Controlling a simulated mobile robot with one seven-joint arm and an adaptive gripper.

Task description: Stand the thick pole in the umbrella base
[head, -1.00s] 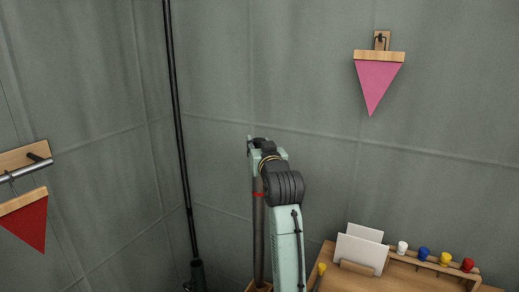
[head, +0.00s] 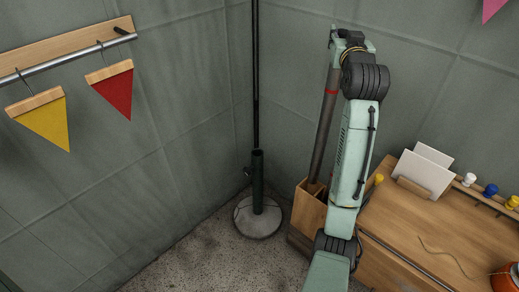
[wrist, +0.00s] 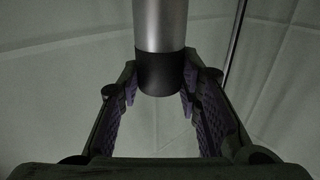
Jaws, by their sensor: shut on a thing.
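The thick pole (head: 325,130), dark brown-grey with a red band, stands slightly tilted, its lower end hidden inside a wooden box. My gripper (head: 335,40) is at the pole's top end, shut on it. In the wrist view, the pole (wrist: 160,25) is silvery with a black end (wrist: 160,73) between the two fingers. The umbrella base (head: 257,222) stands on the floor left of the box, a round grey foot with an upright dark tube (head: 258,180). A thin black upright shows above the tube; whether it stands in it or behind it I cannot tell.
The wooden box (head: 308,212) stands beside a wooden desk (head: 440,235) holding white cards (head: 425,170) and coloured pegs. A rail with yellow (head: 43,118) and red (head: 115,90) pennants hangs on the left wall. Floor left of the base is clear.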

